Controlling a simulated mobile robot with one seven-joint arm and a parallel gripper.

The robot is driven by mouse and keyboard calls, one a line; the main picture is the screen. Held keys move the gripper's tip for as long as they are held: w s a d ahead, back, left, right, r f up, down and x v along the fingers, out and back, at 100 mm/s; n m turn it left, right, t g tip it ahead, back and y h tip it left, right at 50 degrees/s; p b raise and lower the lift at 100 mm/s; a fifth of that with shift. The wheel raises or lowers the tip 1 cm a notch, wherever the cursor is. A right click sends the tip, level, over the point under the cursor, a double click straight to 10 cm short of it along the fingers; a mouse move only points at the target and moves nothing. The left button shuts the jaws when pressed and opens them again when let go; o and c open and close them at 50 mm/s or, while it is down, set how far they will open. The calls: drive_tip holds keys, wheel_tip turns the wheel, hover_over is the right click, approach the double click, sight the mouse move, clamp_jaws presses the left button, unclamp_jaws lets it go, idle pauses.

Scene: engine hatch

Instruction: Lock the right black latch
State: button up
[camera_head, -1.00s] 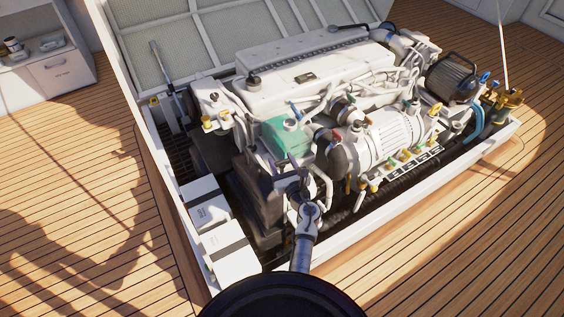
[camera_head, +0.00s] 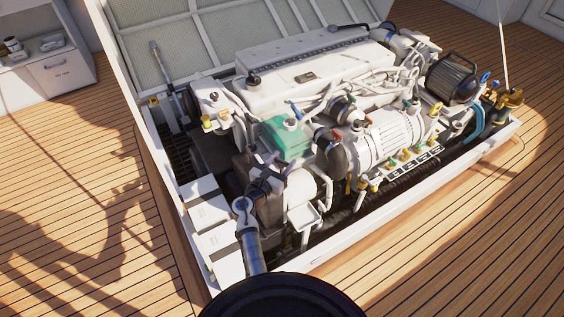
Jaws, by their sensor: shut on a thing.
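My gripper (camera_head: 279,166) is over the left front part of the engine, just below and in front of the teal-green box (camera_head: 288,138). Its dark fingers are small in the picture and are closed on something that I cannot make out. No black latch can be told apart from the dark fingers and the dark parts around them. A white rounded housing (camera_head: 301,190) stands just right of the gripper. A black block (camera_head: 240,180) lies behind and left of it.
The white engine (camera_head: 310,80) fills the open hatch. White boxes (camera_head: 208,212) with black straps stand left of my arm. The white hatch rim (camera_head: 350,235) runs along the front. The raised hatch lid (camera_head: 180,55) stands behind. The wooden deck (camera_head: 70,200) at left is clear.

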drive_tip(key=m+g+h+b, duration=0.1)
drive_tip(key=m+g+h, duration=0.4)
drive_tip(key=g, duration=0.1)
drive_tip(key=shift+h, duration=0.4)
drive_tip(key=shift+m, duration=0.4)
drive_tip(key=o, duration=1)
drive_tip(key=v, duration=1.3)
drive_tip(key=shift+a+b, duration=0.3)
drive_tip(key=shift+a, duration=0.1)
